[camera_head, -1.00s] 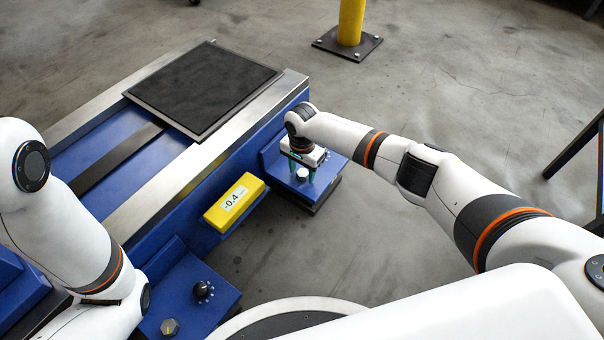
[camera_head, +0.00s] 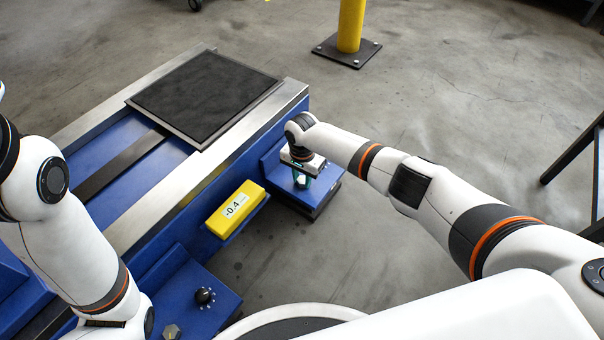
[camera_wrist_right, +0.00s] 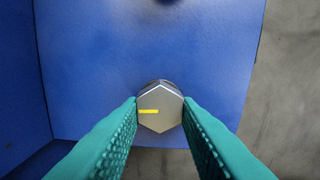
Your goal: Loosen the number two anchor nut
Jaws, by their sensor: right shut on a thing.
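The anchor nut (camera_wrist_right: 167,116) is a silver hexagon with a yellow stripe from its middle to the left. It sits on a blue foot (camera_wrist_right: 120,50) of the machine; in the head view this foot (camera_head: 326,184) is at the near right corner. I see no number on it. My right gripper (camera_wrist_right: 160,112), with green ribbed fingers, is shut on the nut from both sides. In the head view my right gripper (camera_head: 301,180) points down over the foot, and its fingers mostly hide the nut. My left gripper is not in view; only its arm shows at the left.
A yellow display (camera_head: 236,208) reading -0.4 sits on the machine's side. Another blue foot (camera_head: 218,300) at lower left carries a black knob (camera_head: 205,295) and a hex nut (camera_head: 171,331). A yellow post (camera_head: 350,30) stands behind. Floor between the feet is clear.

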